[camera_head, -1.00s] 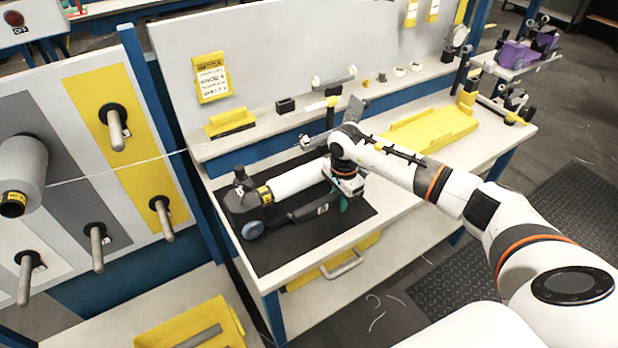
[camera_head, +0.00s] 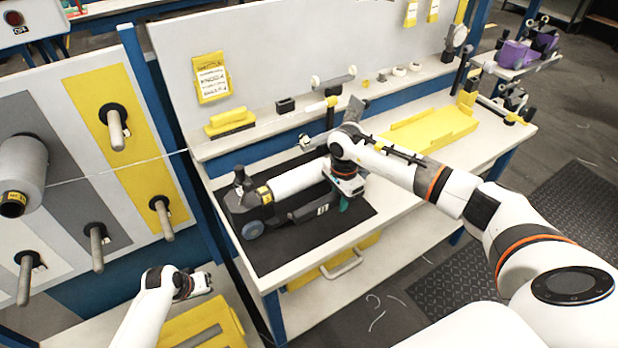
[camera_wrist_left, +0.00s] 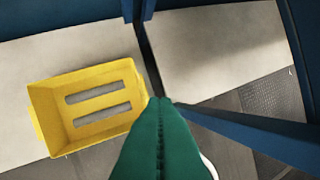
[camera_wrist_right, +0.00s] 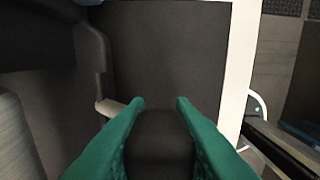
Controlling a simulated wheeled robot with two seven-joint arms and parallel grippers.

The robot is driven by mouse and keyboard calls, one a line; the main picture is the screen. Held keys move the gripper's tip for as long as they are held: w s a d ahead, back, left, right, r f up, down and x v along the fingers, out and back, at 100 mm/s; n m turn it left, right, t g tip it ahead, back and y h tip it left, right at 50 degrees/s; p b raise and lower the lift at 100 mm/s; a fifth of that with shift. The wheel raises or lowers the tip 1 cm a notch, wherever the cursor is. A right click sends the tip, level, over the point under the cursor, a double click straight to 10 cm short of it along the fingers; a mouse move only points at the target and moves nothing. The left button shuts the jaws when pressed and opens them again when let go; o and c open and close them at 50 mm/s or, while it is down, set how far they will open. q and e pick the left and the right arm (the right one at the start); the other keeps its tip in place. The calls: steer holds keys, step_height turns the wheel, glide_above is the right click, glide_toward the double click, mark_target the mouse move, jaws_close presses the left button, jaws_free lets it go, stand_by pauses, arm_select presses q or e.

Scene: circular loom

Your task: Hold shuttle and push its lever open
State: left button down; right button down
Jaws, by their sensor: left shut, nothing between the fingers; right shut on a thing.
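The dark grey shuttle (camera_head: 280,220) lies on the black mat (camera_head: 267,257), with a white bobbin (camera_head: 297,181) along it. My right gripper (camera_head: 345,198) is at the shuttle's right end. In the right wrist view its green fingers (camera_wrist_right: 160,106) are shut on a dark part of the shuttle (camera_wrist_right: 160,145). A small beige tab (camera_wrist_right: 108,106) shows beside the left finger; I cannot tell if it is the lever. My left gripper (camera_head: 204,283) is low at the left, apart from the shuttle. In the left wrist view its green fingers (camera_wrist_left: 158,102) are shut and empty.
A yellow crate (camera_wrist_left: 48,108) stands on the lower pale surface beneath my left gripper. The table's left edge and blue leg (camera_head: 277,318) lie between that gripper and the shuttle. A thread (camera_head: 110,172) runs from the spool (camera_head: 22,165) toward the table. A yellow tray (camera_head: 430,128) is at the right.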

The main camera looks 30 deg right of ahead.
arm_select(q)
steer(key=w+d+r+m, duration=0.1)
steer(key=w+d+r, duration=0.15)
steer(key=r, duration=0.35)
steer(key=w+d+r, duration=0.2)
steer(key=w+r, duration=0.2)
steer(key=r, duration=0.2)
step_height(320, 180, up, 23)
steer(key=m+g+h, duration=0.2)
steer(key=m+h, duration=0.1)
steer(key=m, duration=0.2)
glide_above(248, 186)
steer(key=a, duration=0.1)
steer(key=shift+w, duration=0.3)
steer(key=x, duration=0.6)
steer(key=shift+f, duration=0.3)
steer(key=shift+x, duration=0.8)
steer(key=shift+f, duration=0.15)
